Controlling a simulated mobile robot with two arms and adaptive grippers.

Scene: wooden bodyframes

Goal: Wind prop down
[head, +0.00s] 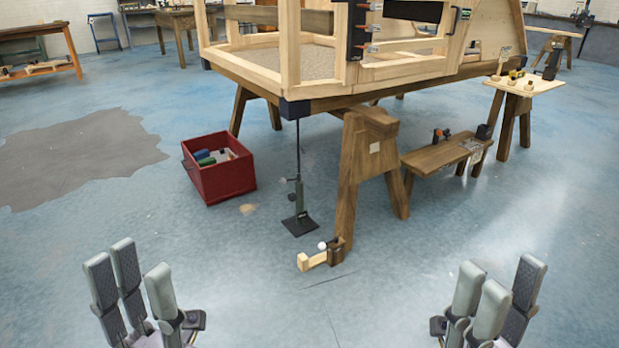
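A dark green-grey prop (299,194) stands upright on a square black foot plate (299,224). Its thin rod rises to a black block (294,109) under the near corner of the wooden bodyframe (255,72). A small lever or crank seems to stick out of its side, too small to make out. My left gripper (135,283) is open and empty at the lower left, well short of the prop. My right gripper (500,288) is open and empty at the lower right, also apart from everything.
A wooden trestle (347,190) stands just right of the prop. A wooden piece with a white ball (315,259) sits low at its leg. A red crate (221,179) holding coloured items is left of the prop. A low bench (436,156) stands at right. The floor in front is clear.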

